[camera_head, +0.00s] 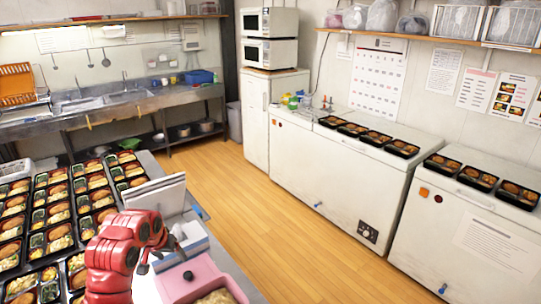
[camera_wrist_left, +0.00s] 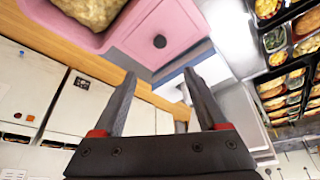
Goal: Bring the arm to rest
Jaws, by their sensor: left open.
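My left arm is red and comes in at the lower left of the head view. Its gripper (camera_head: 164,258) hangs over the steel counter by the pink container. In the left wrist view the two dark fingers of this gripper (camera_wrist_left: 160,80) stand apart with nothing between them. The pink container (camera_head: 174,290) holds a pale yellowish food and has a dark round spot on its flat end. It also shows at the top of the left wrist view (camera_wrist_left: 125,45). My right gripper is not in view.
Many filled black bento trays (camera_head: 60,243) cover the counter left of my arm. A white and blue box (camera_head: 187,246) and an upright pale panel (camera_head: 155,192) stand close to the gripper. White freezers (camera_head: 330,185) with more trays line the right wall. The wooden floor (camera_head: 235,205) between is clear.

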